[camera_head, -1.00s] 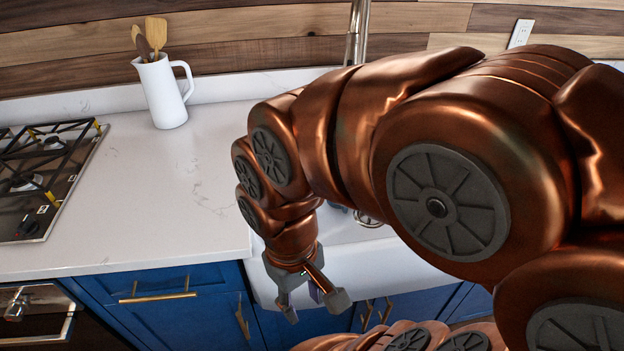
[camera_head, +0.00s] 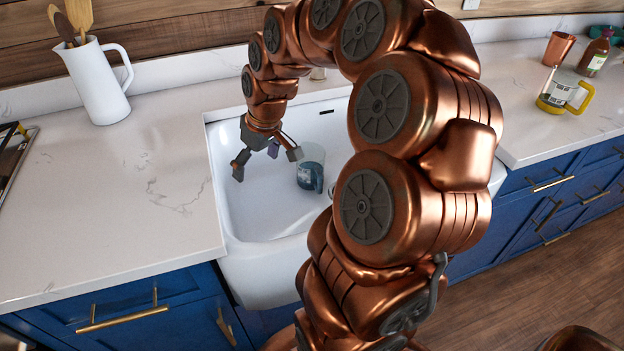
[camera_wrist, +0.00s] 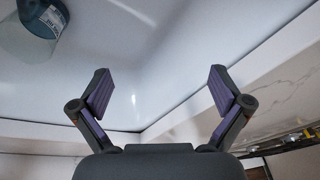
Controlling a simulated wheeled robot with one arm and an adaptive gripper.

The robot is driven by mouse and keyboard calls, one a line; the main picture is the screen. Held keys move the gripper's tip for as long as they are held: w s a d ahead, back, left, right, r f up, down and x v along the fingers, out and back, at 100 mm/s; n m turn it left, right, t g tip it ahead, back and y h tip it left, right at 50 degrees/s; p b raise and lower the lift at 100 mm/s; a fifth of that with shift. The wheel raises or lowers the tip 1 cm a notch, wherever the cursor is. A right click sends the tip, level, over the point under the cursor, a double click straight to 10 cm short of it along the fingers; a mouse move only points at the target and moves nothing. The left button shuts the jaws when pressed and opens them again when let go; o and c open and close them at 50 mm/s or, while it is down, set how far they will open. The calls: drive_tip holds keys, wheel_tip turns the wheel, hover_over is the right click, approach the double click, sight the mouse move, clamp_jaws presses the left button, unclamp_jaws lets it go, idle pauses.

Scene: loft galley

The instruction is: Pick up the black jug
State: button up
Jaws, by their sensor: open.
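A clear jug with a dark blue-black band and handle (camera_head: 310,176) stands in the white sink (camera_head: 262,212). It is the only dark jug I see. In the wrist view the jug (camera_wrist: 38,20) shows at the top left corner, partly cut off by the frame edge. My gripper (camera_head: 266,163) is open and empty over the sink, to the left of the jug and apart from it. In the wrist view my gripper (camera_wrist: 158,75) has its fingers spread with only the sink wall behind them.
A white pitcher (camera_head: 97,85) with wooden utensils stands on the left counter. On the right counter are a yellow-handled jug (camera_head: 556,92), a copper cup (camera_head: 558,49) and a brown bottle (camera_head: 594,55). The sink rim (camera_head: 215,170) surrounds the gripper's space.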

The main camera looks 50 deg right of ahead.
drive_tip(key=w+d+f+t+b, duration=0.15)
drive_tip(key=d+f, duration=0.25)
drive_tip(key=d, duration=0.6)
drive_tip(key=m+h+b, duration=0.2)
approach(312, 159)
drive_tip(key=s+a, duration=0.1)
drive_tip(key=s+a+r, duration=0.1)
drive_tip(key=s, duration=0.1)
drive_tip(key=shift+a, duration=0.4)
drive_tip(key=shift+w+d+f, duration=0.1)
drive_tip(key=shift+f, duration=0.05)
drive_tip(key=shift+w+a+p+x, duration=0.2)
drive_tip(key=shift+p+x, duration=0.25)
drive_tip(key=shift+x, duration=1.4)
drive_tip(key=shift+w+a+p+x, duration=0.15)
drive_tip(key=shift+p+x, duration=0.3)
drive_tip(key=shift+x, duration=1.4)
drive_tip(key=shift+d+t, duration=0.1)
drive_tip(key=shift+t, duration=0.15)
drive_tip(key=c, duration=1.4)
drive_tip(key=shift+r, duration=0.35)
